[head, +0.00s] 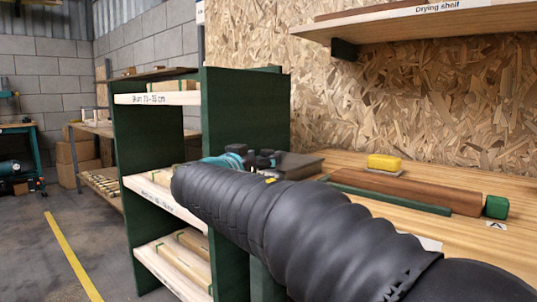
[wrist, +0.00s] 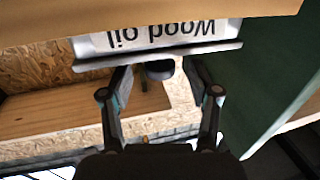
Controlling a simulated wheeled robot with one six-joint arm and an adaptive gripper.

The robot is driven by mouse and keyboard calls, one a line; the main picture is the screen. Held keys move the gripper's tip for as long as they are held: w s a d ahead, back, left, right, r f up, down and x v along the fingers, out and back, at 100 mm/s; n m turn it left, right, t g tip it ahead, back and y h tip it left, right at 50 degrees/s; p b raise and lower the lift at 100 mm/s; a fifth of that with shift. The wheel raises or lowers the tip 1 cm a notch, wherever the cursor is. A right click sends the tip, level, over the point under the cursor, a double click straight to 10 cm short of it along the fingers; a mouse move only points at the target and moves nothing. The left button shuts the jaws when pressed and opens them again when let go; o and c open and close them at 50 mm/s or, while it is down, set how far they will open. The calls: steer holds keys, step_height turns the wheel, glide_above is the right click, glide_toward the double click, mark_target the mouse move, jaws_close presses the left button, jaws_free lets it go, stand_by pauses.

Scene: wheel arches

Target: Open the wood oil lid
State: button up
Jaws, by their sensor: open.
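In the wrist view a label reading "Wood oil" (wrist: 160,35) appears upside down on a pale strip, which I take to mark the lid. A dark rounded piece, like a knob (wrist: 160,68), shows just below the strip. My gripper (wrist: 157,76) is open, with one finger on each side of this piece; I cannot tell whether they touch it. In the head view my gripper (head: 240,158) is partly hidden behind my black ribbed arm, near a dark flat box top (head: 297,165) on the bench. The label does not show in the head view.
A green shelf rack (head: 245,110) with labelled boards stands close left of my gripper. On the wooden bench (head: 470,240) lie a brown plank (head: 410,190), a yellow block (head: 384,162) and a green block (head: 496,207). A drying shelf (head: 420,25) hangs above.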

mark_target(268, 155)
steer(key=shift+x, duration=1.8)
jaws_close()
